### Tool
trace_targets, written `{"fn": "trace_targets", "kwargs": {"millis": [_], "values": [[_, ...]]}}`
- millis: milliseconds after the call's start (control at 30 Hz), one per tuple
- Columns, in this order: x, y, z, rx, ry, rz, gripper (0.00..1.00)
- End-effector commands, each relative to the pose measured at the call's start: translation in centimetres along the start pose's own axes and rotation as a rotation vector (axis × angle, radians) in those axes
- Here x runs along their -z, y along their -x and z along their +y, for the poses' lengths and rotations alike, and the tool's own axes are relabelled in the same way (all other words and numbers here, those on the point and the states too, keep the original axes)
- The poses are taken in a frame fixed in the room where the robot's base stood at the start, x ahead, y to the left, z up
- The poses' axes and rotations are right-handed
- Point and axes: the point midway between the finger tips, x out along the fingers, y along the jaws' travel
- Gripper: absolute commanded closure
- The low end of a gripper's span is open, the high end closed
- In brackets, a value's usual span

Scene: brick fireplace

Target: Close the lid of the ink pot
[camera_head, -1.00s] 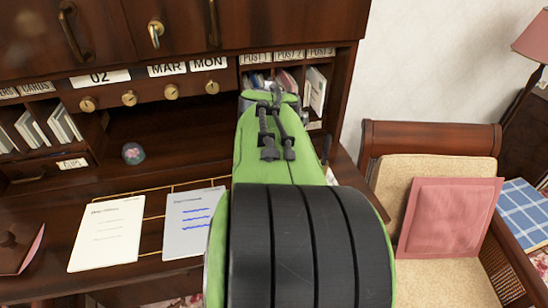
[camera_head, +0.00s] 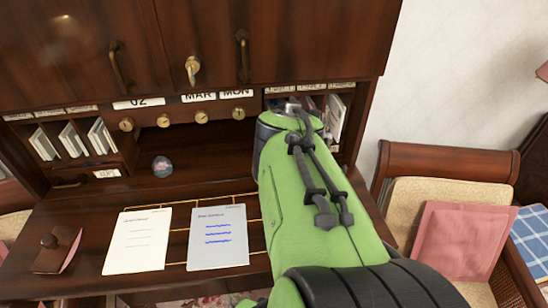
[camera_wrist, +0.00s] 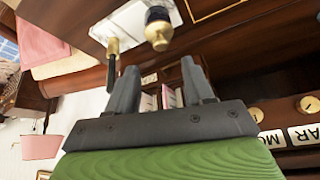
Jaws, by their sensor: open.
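In the wrist view, a small dark pot-like object with a brass-coloured part (camera_wrist: 158,28), which looks like the ink pot, sits on the desk beyond my fingertips. I cannot tell clearly how its lid stands. My gripper (camera_wrist: 159,66) is open, with its two dark fingers apart and nothing between them. The pot lies just past the gap between the fingers and appears apart from them. In the head view, my green arm hides the gripper and the pot.
A slim dark and brass upright object (camera_wrist: 113,62) stands close beside the left finger in the wrist view. On the desk lie a white paper (camera_head: 137,240), a grey paper (camera_head: 218,237) and a glass ball (camera_head: 162,167). A chair (camera_head: 440,160) stands at right.

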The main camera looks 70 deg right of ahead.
Motion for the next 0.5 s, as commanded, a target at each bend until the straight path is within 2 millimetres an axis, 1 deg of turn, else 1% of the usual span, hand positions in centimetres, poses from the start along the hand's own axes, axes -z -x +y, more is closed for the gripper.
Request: {"fn": "trace_targets", "kwargs": {"millis": [33, 200, 333, 500], "values": [[0.5, 1.9, 0.0, 0.001, -0.001, 0.002, 0.48], [0.4, 5.2, 0.0, 0.001, 0.0, 0.001, 0.48], [0.2, 6.8, 0.0, 0.0, 0.0, -0.001, 0.48], [0.1, 7.3, 0.0, 0.0, 0.0, 0.0, 0.48]]}}
